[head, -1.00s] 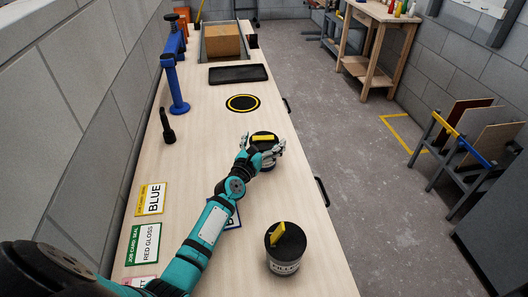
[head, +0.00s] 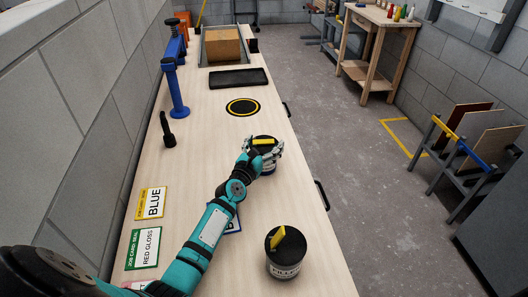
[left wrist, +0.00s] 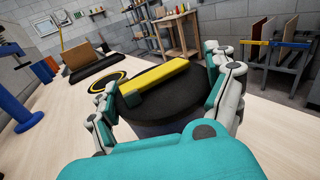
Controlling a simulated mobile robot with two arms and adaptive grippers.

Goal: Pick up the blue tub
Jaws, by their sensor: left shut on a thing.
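My left gripper (head: 263,151) is shut on a tub (head: 267,168) near the middle of the bench. The tub has a black lid and a yellow bar across its top, and stands upright. In the left wrist view its lid (left wrist: 175,101) sits between the fingers, and its side is mostly hidden. I cannot tell its colour for sure, nor whether its base touches the bench. A second tub (head: 285,268), with a black lid, a yellow bar and a pale label, stands nearer, at the lower right. My right gripper is not in view.
Behind the held tub lie a black round mat with a yellow ring (head: 242,107) and a black tray (head: 238,78). A blue stand (head: 178,95) and a black handled tool (head: 166,128) are at left. Cards (head: 151,202) lie along the left side. The bench's right edge is close.

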